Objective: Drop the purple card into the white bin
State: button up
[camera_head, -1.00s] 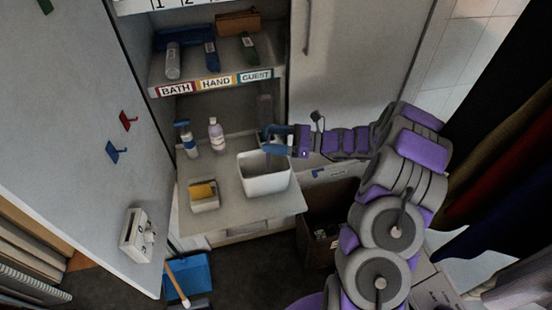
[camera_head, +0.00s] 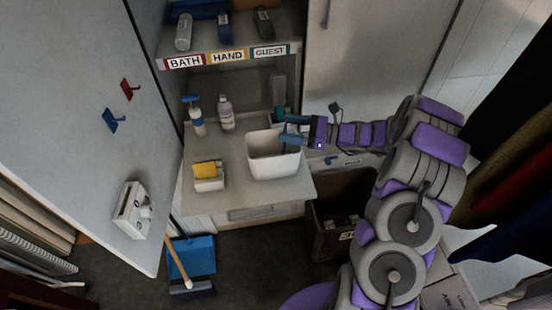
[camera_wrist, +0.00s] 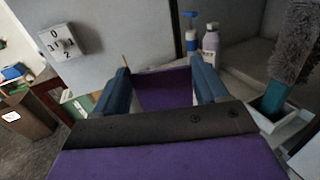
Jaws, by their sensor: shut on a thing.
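The white bin (camera_head: 275,166) stands open on the counter. My gripper (camera_head: 284,138) is over the back part of its opening in the head view, above the rim. In the wrist view, the blue fingers of my gripper (camera_wrist: 165,88) are shut on the purple card (camera_wrist: 165,92), which spans the space between them. The card cannot be made out in the head view. How far the card is above the bin's opening is hard to tell.
A small box with a yellow sponge (camera_head: 206,169) sits left of the bin. A shelf (camera_head: 230,50) hangs above. A dark crate (camera_head: 338,205) stands on the floor.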

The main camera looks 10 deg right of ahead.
jog(key=a, duration=0.2)
jog(key=shift+a+r, duration=0.1)
jog(key=shift+a, duration=0.2)
jog(key=o, duration=1.1)
jog(key=shift+a, duration=0.55)
jog(key=shift+c, duration=0.2)
jog(key=shift+o, duration=0.7)
jog(key=shift+d, duration=0.2)
jog(key=shift+o, duration=0.6)
jog(key=shift+d, duration=1.5)
jog(key=shift+s+p, duration=0.25)
jog(key=shift+p, duration=0.05)
jog(key=p, duration=0.1)
send_near(285, 130)
jog(key=shift+w+a+r, duration=0.2)
jog(key=shift+w+a, duration=0.25)
jog(key=shift+a, duration=0.1)
